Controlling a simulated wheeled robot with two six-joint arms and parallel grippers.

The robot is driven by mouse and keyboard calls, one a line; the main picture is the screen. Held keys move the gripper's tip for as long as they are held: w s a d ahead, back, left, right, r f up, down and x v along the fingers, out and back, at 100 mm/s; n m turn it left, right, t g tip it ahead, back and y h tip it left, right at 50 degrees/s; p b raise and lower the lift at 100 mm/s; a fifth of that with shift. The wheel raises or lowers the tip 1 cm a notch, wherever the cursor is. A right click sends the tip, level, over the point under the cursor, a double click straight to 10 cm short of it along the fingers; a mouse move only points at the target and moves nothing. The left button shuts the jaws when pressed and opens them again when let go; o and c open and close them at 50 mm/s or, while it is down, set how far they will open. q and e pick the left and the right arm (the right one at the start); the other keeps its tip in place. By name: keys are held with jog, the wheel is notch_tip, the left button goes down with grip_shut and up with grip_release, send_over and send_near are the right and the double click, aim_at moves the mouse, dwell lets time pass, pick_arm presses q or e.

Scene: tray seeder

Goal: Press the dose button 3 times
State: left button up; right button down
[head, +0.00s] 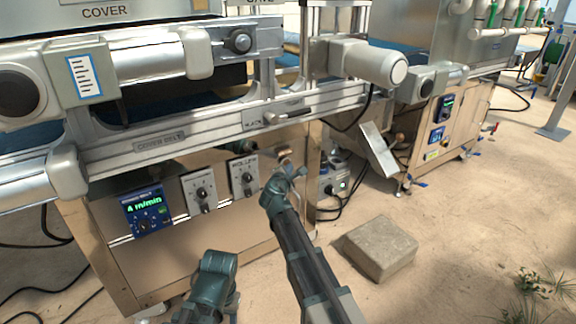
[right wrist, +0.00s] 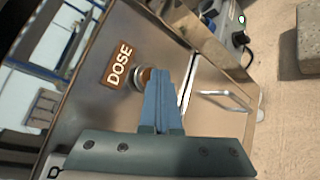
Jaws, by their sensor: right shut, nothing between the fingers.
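The dose button (right wrist: 138,77) shows in the right wrist view as a round orange-brown cap in a metal ring, beside the brown DOSE label (right wrist: 117,64) on a steel panel. My right gripper (right wrist: 163,74) is shut and empty. Its fingertips overlap the button's edge in that view; I cannot tell whether they touch it. In the head view, the right gripper (head: 284,164) is at the right end of the machine's front panel, and the button cannot be made out clearly there.
Left of my right gripper are the ROLLER knob panel (head: 244,177), another knob panel (head: 199,191) and the blue speed display (head: 147,211) reading 4 m/min. A rail (head: 190,137) runs above. A stone block (head: 379,247) lies on the floor at right.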

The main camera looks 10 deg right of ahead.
jog(key=shift+s, duration=0.1)
jog(key=shift+s+d, duration=0.25)
jog(key=shift+s, duration=0.45)
jog(key=shift+s+d, duration=0.3)
jog(key=shift+s, duration=0.5)
jog(key=shift+s+d, duration=0.25)
jog(key=shift+s, duration=0.5)
jog(key=shift+s+d, duration=0.3)
jog(key=shift+s, duration=0.5)
dwell(0.9)
jog(key=s, duration=0.1)
jog(key=s+d, duration=0.1)
jog(key=s, duration=0.1)
jog(key=shift+s+d, duration=0.15)
jog(key=shift+s, duration=0.1)
jog(key=w+a, duration=0.3)
jog(key=w, duration=0.5)
jog(key=shift+w, duration=0.15)
